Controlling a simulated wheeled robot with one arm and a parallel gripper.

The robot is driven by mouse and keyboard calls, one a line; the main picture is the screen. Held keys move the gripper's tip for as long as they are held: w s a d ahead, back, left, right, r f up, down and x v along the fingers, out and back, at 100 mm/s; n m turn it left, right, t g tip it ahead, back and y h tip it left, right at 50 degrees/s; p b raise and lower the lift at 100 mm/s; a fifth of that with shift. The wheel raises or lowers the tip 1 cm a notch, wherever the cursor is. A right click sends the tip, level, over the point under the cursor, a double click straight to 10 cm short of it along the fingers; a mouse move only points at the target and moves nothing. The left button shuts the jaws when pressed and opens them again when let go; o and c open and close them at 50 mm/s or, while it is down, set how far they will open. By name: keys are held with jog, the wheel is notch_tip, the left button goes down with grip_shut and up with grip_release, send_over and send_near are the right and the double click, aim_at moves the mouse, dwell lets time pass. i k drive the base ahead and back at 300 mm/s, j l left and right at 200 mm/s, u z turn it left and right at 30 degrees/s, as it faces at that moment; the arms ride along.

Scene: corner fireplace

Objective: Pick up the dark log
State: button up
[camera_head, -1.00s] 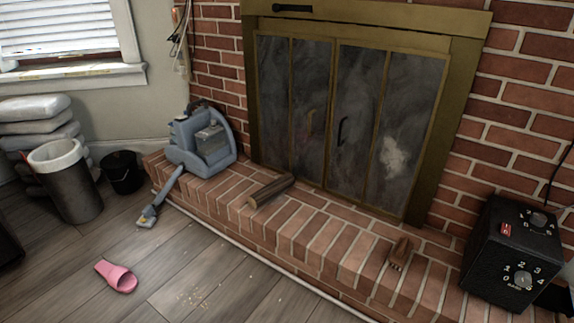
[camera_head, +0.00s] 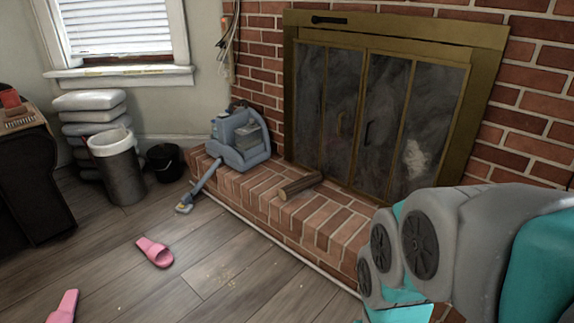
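The dark log (camera_head: 300,186) lies on the raised brick hearth, in front of the fireplace doors, near the middle of the head view. It is a short brown piece, lying at a slant with one end towards the hearth's front edge. Nothing touches it from above. Part of my arm shows at the lower right, over the right end of the hearth and well apart from the log. My gripper is not in the picture.
A blue-grey vacuum cleaner (camera_head: 241,140) stands on the hearth left of the log, its nozzle reaching the floor. Behind is the glass-doored fireplace (camera_head: 385,110). Pink slippers (camera_head: 154,252) lie on the floor. A bin (camera_head: 122,175) and black bucket (camera_head: 165,163) stand left.

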aim_at(292, 189)
jog(key=i+j+z, duration=0.1)
jog(key=z, duration=0.35)
jog(key=j+z, duration=0.2)
jog(key=z, duration=0.2)
jog(key=i+j+z, duration=0.1)
jog(key=z, duration=0.35)
jog(key=j+z, duration=0.15)
jog(key=j, duration=0.4)
jog(key=j+z, duration=0.15)
jog(key=j, duration=0.4)
jog(key=j+z, duration=0.15)
jog(key=j, duration=0.4)
jog(key=k+j+z, duration=0.15)
jog(key=j, duration=0.4)
jog(key=j+z, duration=0.15)
jog(key=j, duration=0.4)
jog(key=k+j, duration=0.1)
jog(key=j, duration=0.3)
jog(key=k+j, duration=0.1)
jog(key=j, duration=0.25)
